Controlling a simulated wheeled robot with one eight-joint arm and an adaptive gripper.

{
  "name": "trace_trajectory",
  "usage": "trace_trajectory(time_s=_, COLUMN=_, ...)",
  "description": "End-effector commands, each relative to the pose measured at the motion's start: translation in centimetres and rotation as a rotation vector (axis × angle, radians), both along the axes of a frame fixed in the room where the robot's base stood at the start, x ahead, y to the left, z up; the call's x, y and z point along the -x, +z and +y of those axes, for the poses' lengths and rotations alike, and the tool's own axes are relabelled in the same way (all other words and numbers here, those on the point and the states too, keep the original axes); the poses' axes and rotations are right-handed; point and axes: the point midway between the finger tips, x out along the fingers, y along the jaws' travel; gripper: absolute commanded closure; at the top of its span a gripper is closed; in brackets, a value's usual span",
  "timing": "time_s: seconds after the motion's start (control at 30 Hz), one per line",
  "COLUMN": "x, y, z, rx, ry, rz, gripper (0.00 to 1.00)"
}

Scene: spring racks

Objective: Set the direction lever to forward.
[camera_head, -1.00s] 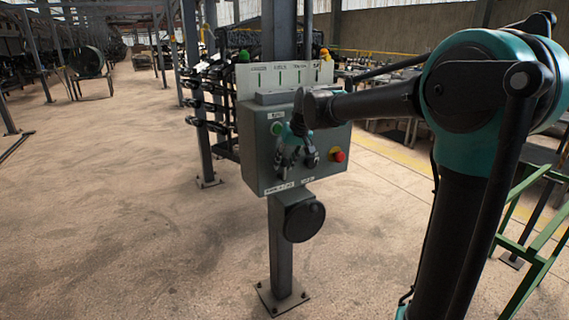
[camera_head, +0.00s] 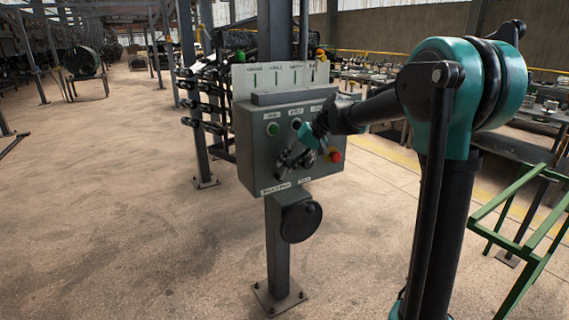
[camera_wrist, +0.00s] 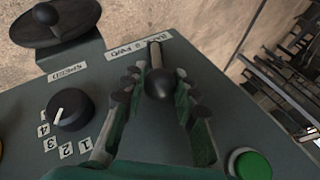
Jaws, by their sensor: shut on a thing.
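The direction lever has a thin rod and a black ball knob (camera_wrist: 159,86), seen in the wrist view. My gripper (camera_wrist: 155,95) has one finger on each side of the knob and is shut on it. The rod runs from the knob toward a white label (camera_wrist: 132,46), which reads upside down and has BACK and FWD on it. In the head view my gripper (camera_head: 289,158) is at the lower middle of the grey control box (camera_head: 258,165) and largely hides the lever. The same label (camera_head: 275,188) sits at the box's lower edge.
A numbered black dial (camera_wrist: 71,111) is left of my gripper in the wrist view, and a green button (camera_wrist: 250,164) is at lower right. In the head view a red stop button (camera_head: 335,156) is on the box's right. A black disc (camera_head: 301,221) is on the post below.

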Motion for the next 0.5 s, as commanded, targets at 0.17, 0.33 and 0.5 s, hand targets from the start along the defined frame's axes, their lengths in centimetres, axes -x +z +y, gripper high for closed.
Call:
trace_trajectory(time_s=0.17, x=-0.49, y=-0.35, z=-0.62, rx=-0.083, ry=-0.003, rz=0.060, gripper=1.00)
trace_trajectory(time_s=0.33, x=-0.63, y=-0.56, z=-0.84, rx=-0.135, ry=-0.001, rz=0.098, gripper=1.00)
trace_trajectory(time_s=0.5, x=-0.72, y=-0.67, z=-0.96, rx=-0.158, ry=-0.002, rz=0.116, gripper=1.00)
